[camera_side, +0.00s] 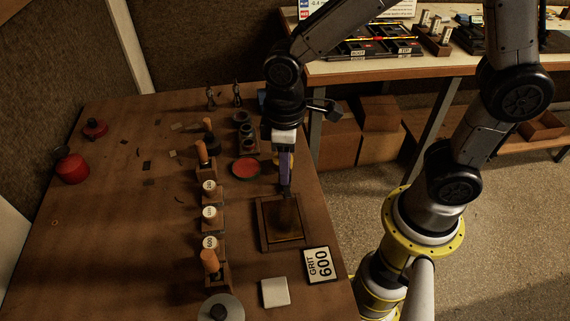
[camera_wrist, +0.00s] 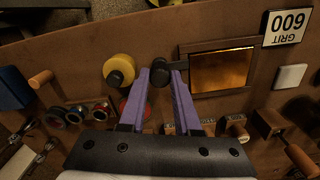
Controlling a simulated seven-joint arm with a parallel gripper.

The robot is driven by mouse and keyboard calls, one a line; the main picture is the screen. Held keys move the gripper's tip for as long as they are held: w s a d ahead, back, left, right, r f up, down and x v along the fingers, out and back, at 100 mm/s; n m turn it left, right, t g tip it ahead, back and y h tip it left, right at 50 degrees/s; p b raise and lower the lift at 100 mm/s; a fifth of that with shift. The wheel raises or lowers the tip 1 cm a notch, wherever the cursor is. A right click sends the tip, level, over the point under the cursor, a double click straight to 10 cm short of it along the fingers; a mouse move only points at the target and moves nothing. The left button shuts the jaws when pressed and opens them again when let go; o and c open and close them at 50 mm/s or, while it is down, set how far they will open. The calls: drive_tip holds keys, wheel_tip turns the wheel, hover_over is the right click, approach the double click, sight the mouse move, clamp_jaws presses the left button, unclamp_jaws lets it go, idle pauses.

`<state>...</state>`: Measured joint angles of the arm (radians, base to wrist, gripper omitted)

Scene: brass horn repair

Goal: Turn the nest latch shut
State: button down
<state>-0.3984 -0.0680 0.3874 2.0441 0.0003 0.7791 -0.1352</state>
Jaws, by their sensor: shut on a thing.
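The nest is a dark wooden frame (camera_side: 265,240) at the bench's right side. It also shows in the wrist view (camera_wrist: 222,91), with a shiny brass-coloured plate (camera_wrist: 222,70) inside. A small dark knob (camera_wrist: 161,77), which looks like the nest latch, sits just left of the frame in the wrist view. My gripper (camera_wrist: 160,70) has its two purple fingers on either side of this knob, shut on it. In the side view my gripper (camera_side: 286,192) points down at the frame's far edge, and its fingers hide the latch. The latch's exact angle cannot be told.
A yellow disc with a black knob (camera_wrist: 120,69) stands close left of my fingers in the wrist view. A red dish (camera_side: 246,169), wooden-handled tools (camera_side: 209,262) and a GRIT 600 card (camera_side: 318,265) are nearby.

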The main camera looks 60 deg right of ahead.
drive_tip(key=shift+r, duration=0.1)
drive_tip(key=c, duration=0.6)
unclamp_jaws()
wheel_tip(320, 180, up, 14)
drive_tip(key=shift+f, duration=0.1)
idle(0.4)
